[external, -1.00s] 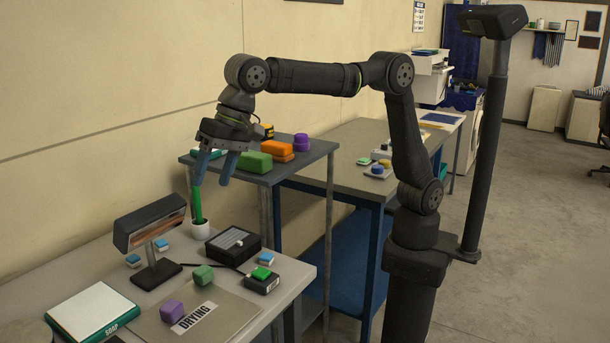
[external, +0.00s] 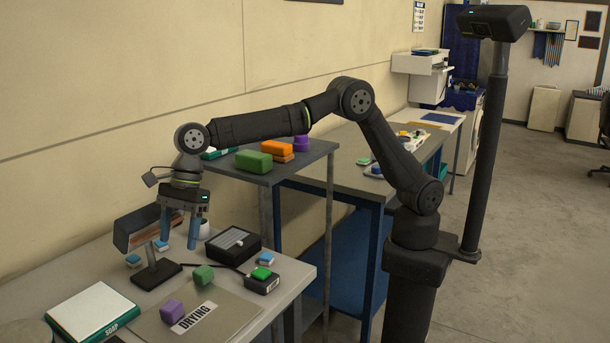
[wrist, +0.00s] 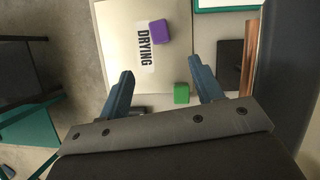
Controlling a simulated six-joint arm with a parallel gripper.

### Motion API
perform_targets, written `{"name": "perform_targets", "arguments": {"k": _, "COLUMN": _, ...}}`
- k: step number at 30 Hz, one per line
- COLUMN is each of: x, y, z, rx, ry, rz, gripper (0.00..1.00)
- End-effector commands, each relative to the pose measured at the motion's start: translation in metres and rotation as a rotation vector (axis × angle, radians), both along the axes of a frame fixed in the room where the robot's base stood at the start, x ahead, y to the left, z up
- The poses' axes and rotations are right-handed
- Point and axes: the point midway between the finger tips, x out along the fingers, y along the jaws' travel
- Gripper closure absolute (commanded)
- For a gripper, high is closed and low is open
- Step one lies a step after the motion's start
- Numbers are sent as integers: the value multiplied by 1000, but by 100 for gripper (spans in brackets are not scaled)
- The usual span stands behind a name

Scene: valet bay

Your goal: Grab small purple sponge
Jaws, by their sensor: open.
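The small purple sponge (external: 173,311) lies on the drying mat (external: 232,312) near the front of the table, next to the "DRYING" label. In the wrist view the purple sponge (wrist: 159,31) is ahead of my fingertips, beside the label. My gripper (external: 180,245) is open and empty, with its blue fingers pointing down above the back part of the table. The wrist view shows both fingers spread apart (wrist: 167,85). A small green sponge (external: 203,274) sits on the mat's back edge, and it also shows between the fingers in the wrist view (wrist: 181,93).
A black box (external: 233,244), a green-topped block (external: 262,280) and a white soap box (external: 92,312) are also on the table. A shelf behind holds a large green sponge (external: 254,161) and an orange one (external: 279,147).

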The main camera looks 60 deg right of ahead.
Motion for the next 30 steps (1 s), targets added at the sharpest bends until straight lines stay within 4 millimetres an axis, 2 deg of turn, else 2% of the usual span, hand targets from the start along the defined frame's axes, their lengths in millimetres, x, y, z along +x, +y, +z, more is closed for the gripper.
{"name": "perform_targets", "arguments": {"k": 13, "x": -7, "y": 34, "z": -86, "rx": -4, "ry": 0, "rz": 4, "gripper": 40}}
{"name": "perform_targets", "arguments": {"k": 18, "x": -8, "y": 42, "z": -104, "rx": -2, "ry": -1, "rz": 3, "gripper": 40}}
{"name": "perform_targets", "arguments": {"k": 25, "x": -9, "y": 47, "z": -115, "rx": -2, "ry": -2, "rz": 4, "gripper": 40}}
{"name": "perform_targets", "arguments": {"k": 30, "x": -11, "y": 58, "z": -138, "rx": -4, "ry": 0, "rz": 4, "gripper": 40}}
